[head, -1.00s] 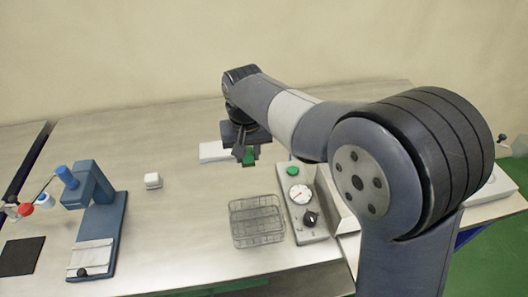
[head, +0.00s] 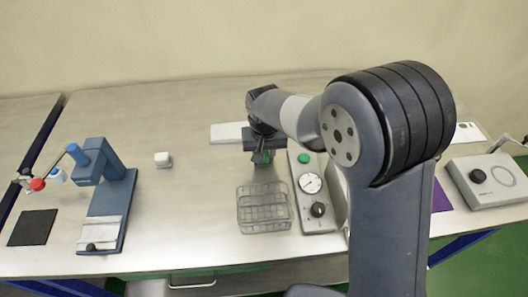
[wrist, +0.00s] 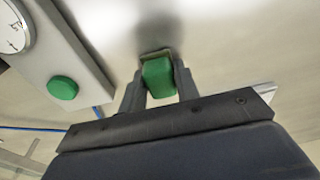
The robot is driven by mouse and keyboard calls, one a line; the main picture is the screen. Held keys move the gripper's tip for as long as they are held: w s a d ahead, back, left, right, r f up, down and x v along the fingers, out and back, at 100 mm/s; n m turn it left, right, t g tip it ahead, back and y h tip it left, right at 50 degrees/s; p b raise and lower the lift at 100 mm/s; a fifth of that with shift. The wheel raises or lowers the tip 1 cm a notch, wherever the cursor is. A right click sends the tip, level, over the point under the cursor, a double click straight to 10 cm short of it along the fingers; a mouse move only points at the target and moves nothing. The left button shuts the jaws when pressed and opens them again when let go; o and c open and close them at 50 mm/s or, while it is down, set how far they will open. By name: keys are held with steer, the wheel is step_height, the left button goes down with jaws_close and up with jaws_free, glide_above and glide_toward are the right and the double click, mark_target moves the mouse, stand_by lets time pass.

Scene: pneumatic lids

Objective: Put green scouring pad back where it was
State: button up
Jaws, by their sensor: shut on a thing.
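The green scouring pad (wrist: 158,78) is between the two fingers of my gripper (wrist: 160,84) in the wrist view. The fingers are shut on its sides. In the head view my gripper (head: 262,157) points down behind the wire basket, and a bit of the green pad (head: 267,156) shows at its fingers. Whether the pad touches the table is hard to tell.
The wire basket (head: 264,222) stands in front of my gripper. A control box with a gauge and green button (head: 304,158) is close on the right. A white flat piece (head: 228,131) lies behind.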

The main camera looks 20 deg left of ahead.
mark_target(265, 158)
steer(key=shift+f, duration=0.2)
steer(key=o, duration=0.9)
steer(key=shift+r, duration=0.1)
steer(key=shift+o, duration=0.2)
step_height(265, 158, up, 12)
steer(key=s, duration=0.1)
steer(key=shift+s+d+b, duration=0.15)
steer(key=shift+d+b, duration=0.2)
steer(key=shift+b, duration=0.05)
steer(key=shift+r, duration=0.1)
